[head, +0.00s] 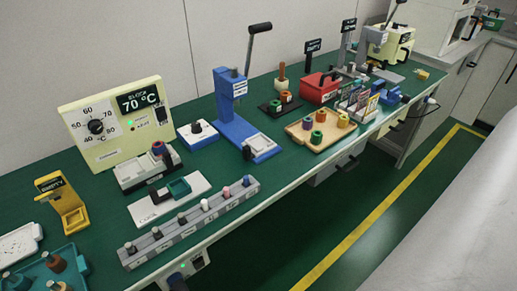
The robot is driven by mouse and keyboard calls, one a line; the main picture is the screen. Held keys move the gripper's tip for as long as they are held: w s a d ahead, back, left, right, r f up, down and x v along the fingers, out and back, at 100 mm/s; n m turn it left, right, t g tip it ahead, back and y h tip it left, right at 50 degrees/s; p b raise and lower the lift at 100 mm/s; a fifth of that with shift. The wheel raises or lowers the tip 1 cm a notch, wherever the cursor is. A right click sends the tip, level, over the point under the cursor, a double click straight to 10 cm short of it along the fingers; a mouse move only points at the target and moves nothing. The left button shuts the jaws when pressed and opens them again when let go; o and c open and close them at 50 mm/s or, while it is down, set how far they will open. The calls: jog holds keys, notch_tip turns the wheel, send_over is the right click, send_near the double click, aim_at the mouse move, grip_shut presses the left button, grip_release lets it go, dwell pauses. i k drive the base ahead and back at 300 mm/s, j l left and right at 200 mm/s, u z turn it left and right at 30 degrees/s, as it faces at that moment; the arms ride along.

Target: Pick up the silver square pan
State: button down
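No thing in the head view can be named with certainty as the silver square pan. A small flat grey square piece (388,76) lies far back on the green bench, too small to tell whether it has a rim. Another light grey square surface (260,142) sits on the foot of the blue lever press (233,103). My gripper is not in view.
The green bench (105,207) runs from front left to back right. A cream 70 °C control box (112,122), a grey rack (190,222) of several pegs, a tan tray (302,134) and a red box (318,88) stand on it. Floor beside the yellow line (392,201) is clear.

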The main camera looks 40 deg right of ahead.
aim_at(166, 157)
jog(key=k+l+u, duration=0.15)
jog(key=l, duration=2)
jog(key=i, duration=0.05)
